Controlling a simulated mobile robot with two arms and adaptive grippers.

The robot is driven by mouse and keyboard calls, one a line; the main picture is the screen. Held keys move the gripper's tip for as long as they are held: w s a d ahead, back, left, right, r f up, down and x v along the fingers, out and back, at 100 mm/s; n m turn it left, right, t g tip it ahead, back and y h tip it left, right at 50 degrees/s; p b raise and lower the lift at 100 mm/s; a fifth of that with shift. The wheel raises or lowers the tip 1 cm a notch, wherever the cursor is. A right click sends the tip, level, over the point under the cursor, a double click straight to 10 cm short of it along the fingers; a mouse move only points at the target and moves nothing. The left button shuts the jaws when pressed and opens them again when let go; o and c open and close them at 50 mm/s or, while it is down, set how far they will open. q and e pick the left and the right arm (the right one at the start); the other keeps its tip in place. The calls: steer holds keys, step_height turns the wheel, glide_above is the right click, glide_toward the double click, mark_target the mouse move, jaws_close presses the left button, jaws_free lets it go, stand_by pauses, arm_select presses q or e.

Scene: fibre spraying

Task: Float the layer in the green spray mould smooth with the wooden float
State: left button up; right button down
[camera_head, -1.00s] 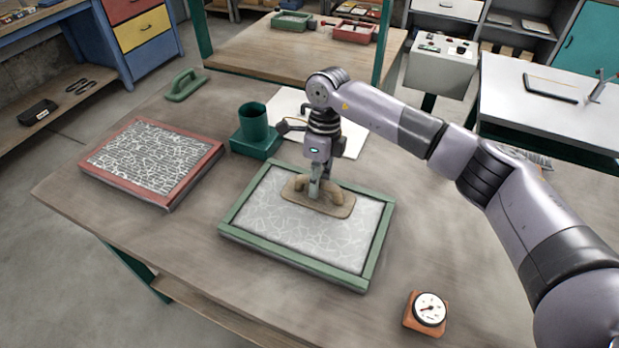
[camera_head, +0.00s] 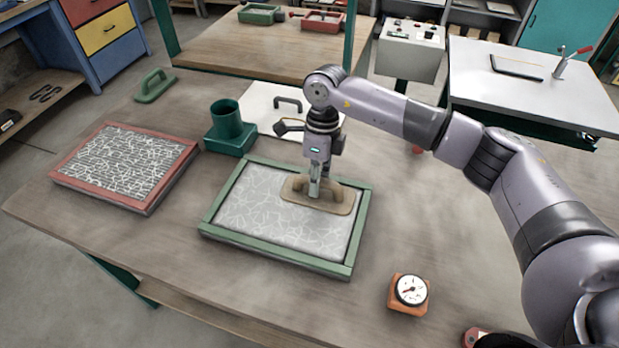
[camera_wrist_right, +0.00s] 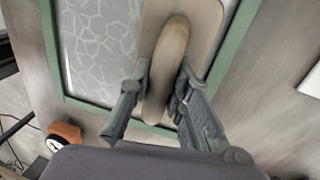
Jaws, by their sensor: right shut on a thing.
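The green spray mould (camera_head: 275,258) lies on the bench and holds a grey layer (camera_head: 255,212) with a pale web of fibre lines. The wooden float (camera_head: 335,206) lies flat on the layer, over its right part near the far right corner. My right gripper (camera_head: 316,190) points down and is shut on the float's handle. The wrist view shows the handle (camera_wrist_right: 166,65) between the two fingers of my right gripper (camera_wrist_right: 164,88), with the float's plate close to the green rim (camera_wrist_right: 233,45). The layer under the float is hidden. My left gripper is not in view.
A red mould (camera_head: 105,195) with a denser fibre pattern lies left. A green cup-topped block (camera_head: 228,138) stands behind the green mould, beside a white board (camera_head: 262,97). A green-handled float (camera_head: 155,86) lies back left. An orange gauge (camera_head: 408,294) stands front right.

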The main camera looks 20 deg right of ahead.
steer(key=shift+s+d, duration=0.2)
steer(key=shift+d, duration=0.1)
steer(key=shift+r, duration=0.1)
steer(key=shift+r+p, duration=1.8)
steer(key=shift+r, duration=1.65)
steer(key=n, duration=0.1)
steer(key=s+n, duration=0.1)
steer(key=n, duration=0.1)
steer(key=shift+s+r, duration=0.1)
steer(key=shift+r, duration=0.2)
steer(key=s+d+r+n+t+h, duration=0.1)
steer(key=s+d+n+h, duration=0.2)
steer(key=s+n, duration=1)
steer(key=n, duration=0.8)
steer(key=shift+s+r+n+t, duration=0.3)
steer(key=shift+r+n+t, duration=0.05)
steer(key=shift+n+t, duration=0.05)
